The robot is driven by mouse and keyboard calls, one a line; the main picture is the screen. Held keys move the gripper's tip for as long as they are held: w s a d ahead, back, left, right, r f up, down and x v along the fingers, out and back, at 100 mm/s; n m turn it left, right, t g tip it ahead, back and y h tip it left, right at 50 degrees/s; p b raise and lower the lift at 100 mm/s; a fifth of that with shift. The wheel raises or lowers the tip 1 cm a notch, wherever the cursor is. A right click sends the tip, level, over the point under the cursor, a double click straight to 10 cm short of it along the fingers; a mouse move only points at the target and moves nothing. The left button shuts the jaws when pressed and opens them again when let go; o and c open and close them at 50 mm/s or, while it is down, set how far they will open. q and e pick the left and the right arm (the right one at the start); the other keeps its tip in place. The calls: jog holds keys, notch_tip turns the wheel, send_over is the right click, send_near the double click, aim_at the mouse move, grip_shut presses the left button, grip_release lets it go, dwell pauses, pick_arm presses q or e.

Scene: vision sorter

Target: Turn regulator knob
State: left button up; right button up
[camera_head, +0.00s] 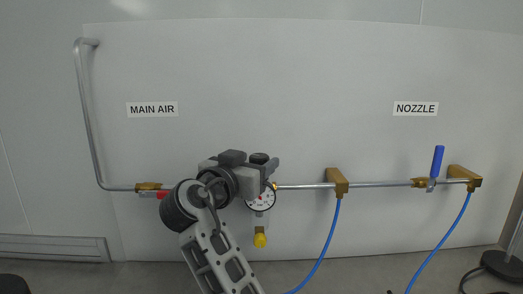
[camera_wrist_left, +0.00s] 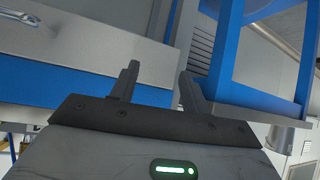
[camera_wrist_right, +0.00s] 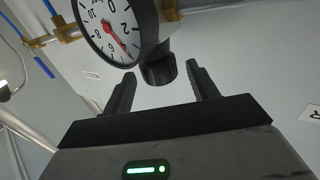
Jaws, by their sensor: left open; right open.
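The regulator knob, a short black cylinder (camera_wrist_right: 158,70), shows in the right wrist view between my fingertips and a little beyond them. In the head view a dark round part that looks like the knob (camera_head: 258,158) is largely crowded by my gripper. A round white pressure gauge (camera_head: 261,198) sits on the regulator; the gauge (camera_wrist_right: 112,25) also shows at upper left in the right wrist view. My right gripper (camera_wrist_right: 160,73) is open, with one finger on each side of the knob; contact cannot be told. My left gripper (camera_wrist_left: 158,72) is open and empty, away from the panel.
A metal pipe (camera_head: 305,186) runs along the white panel (camera_head: 300,75), with brass fittings, a blue-handled valve (camera_head: 437,161) and a red-handled valve (camera_head: 162,195). Blue hoses (camera_head: 328,240) hang down. A yellow part (camera_head: 260,238) hangs below the gauge.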

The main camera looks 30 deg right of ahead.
jog(key=shift+x, duration=1.2)
jog(key=c, duration=1)
jog(key=shift+n+t+y, duration=0.3)
jog(key=shift+t, duration=0.1)
jog(key=shift+n+t+y, duration=0.9)
jog(key=shift+t, duration=0.2)
jog(key=shift+r+n+t+y+p, duration=0.1)
jog(key=shift+n+t+y+p, duration=1)
jog(key=shift+n+t+y, duration=0.8)
jog(key=shift+g+y, duration=0.3)
jog(key=shift+y, duration=0.2)
